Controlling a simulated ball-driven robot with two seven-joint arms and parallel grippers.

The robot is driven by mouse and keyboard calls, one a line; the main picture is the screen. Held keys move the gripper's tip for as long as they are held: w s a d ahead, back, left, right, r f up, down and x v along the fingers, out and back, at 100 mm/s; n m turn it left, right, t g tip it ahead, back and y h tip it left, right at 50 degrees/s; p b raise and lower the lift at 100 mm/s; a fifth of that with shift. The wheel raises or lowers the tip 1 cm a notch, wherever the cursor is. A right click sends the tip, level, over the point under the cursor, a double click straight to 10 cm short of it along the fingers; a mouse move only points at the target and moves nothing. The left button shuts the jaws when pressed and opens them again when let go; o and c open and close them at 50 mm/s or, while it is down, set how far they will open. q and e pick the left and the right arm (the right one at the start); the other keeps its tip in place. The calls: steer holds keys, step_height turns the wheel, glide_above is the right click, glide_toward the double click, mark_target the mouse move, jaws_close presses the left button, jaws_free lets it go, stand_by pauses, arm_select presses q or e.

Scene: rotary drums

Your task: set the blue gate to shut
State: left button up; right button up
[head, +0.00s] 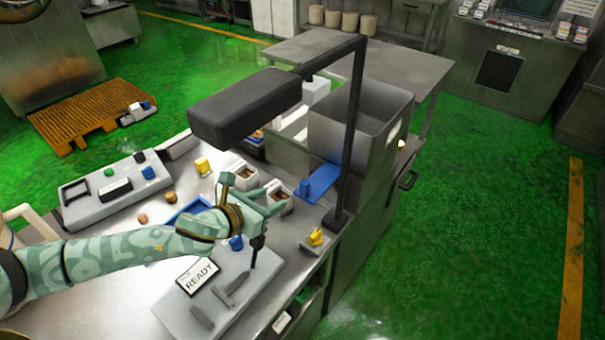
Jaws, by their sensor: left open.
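The blue gate (319,183) is a flat blue plate with a small upright blue tab, low at the near left side of a grey metal bin (367,125). I cannot tell from this view whether it is fully open or partly shut. My left gripper (277,198) is at the end of the pale green patterned arm from the left. It is open, to the left of the gate and apart from it, above the small containers on the bench. My right gripper is not in view.
A black post and overhanging dark box (246,105) stand close above the gripper. A grey panel with a READY sign (198,275) and a dark lever lies in front. A yellow part (316,237) sits near the bench's right edge. Another grey panel (101,206) is at left.

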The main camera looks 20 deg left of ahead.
mark_target(303, 185)
arm_select(q)
steer(key=b+x, duration=0.3)
steer(key=x, duration=1.1)
steer(key=shift+d, duration=0.2)
steer(key=shift+w+d+f+b, duration=0.1)
steer(key=shift+w+b, duration=0.2)
steer(key=shift+w, duration=0.15)
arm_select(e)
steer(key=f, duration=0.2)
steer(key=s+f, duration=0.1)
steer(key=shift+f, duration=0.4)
